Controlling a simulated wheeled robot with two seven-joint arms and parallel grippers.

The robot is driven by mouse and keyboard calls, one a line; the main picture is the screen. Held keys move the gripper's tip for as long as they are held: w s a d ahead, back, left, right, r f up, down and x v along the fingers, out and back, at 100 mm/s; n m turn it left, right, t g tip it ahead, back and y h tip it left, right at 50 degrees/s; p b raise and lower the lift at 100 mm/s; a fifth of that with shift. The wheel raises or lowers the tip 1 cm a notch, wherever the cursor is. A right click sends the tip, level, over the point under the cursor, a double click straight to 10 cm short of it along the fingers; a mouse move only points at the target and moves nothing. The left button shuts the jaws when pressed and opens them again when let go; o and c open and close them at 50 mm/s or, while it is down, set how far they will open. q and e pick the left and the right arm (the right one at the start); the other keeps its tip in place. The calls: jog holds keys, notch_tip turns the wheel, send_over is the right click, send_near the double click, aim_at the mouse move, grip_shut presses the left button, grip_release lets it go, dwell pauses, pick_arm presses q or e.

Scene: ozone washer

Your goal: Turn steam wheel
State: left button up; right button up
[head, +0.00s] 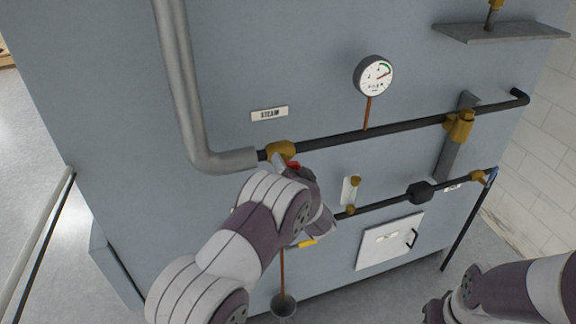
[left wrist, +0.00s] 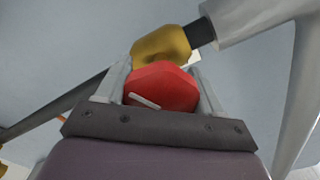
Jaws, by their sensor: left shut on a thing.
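The red steam wheel (left wrist: 160,88) sits on a brass valve body (left wrist: 160,45) in the left wrist view. In the head view my left gripper (head: 284,164) hides most of the wheel. My right arm shows at the lower right, but its fingers are not clear.
A thick grey pipe (head: 181,90) bends into the valve from the left. A black pipe (head: 410,129) runs right, under a round gauge (head: 374,76). A lower black pipe (head: 386,203) and a white hatch (head: 389,242) lie below.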

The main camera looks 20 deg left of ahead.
pick_arm(q)
jog(key=m+p, duration=0.1)
jog(key=m, duration=0.5)
jog(key=shift+r+m, duration=0.1)
jog(key=shift+m, duration=0.2)
dwell(0.4)
jog(key=o, duration=1)
jog(key=shift+o, duration=0.2)
jog(key=b+v, duration=0.4)
jog(key=v, duration=0.8)
jog(key=shift+s+d+b, duration=0.2)
jog(key=shift+b, duration=0.1)
